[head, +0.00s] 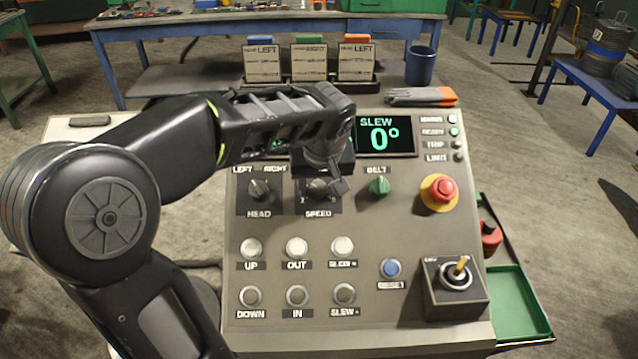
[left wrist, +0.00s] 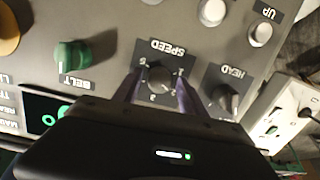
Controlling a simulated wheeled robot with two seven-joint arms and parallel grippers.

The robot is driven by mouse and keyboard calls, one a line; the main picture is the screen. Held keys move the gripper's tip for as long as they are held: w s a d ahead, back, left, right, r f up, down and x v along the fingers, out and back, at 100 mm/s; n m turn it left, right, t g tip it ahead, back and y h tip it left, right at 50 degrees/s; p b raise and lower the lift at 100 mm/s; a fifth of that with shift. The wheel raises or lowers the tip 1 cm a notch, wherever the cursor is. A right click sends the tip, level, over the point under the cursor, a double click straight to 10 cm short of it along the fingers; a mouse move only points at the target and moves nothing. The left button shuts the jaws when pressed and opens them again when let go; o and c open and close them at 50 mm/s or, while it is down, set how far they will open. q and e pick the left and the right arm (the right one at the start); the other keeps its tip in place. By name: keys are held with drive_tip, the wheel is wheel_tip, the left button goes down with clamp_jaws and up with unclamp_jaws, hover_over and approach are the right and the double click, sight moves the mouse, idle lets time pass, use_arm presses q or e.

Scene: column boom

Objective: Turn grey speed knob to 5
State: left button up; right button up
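The grey speed knob (left wrist: 160,79) sits on its dark SPEED plate (left wrist: 168,60) in the left wrist view. The two fingers of my left gripper (left wrist: 160,92) stand apart, one on each side of the knob, with a gap seeming to show on both sides. In the head view my left gripper (head: 322,178) is over the speed knob (head: 317,190) and covers part of it and its scale. A 5 shows on the plate in the wrist view, but I cannot tell clearly where the knob points. My right gripper is not in view.
The HEAD knob (head: 259,190) is close on the left and the green BELT knob (head: 379,186) on the right. The display (head: 385,137) reads SLEW 0°.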

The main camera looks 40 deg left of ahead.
use_arm(q)
clamp_jaws()
idle(0.3)
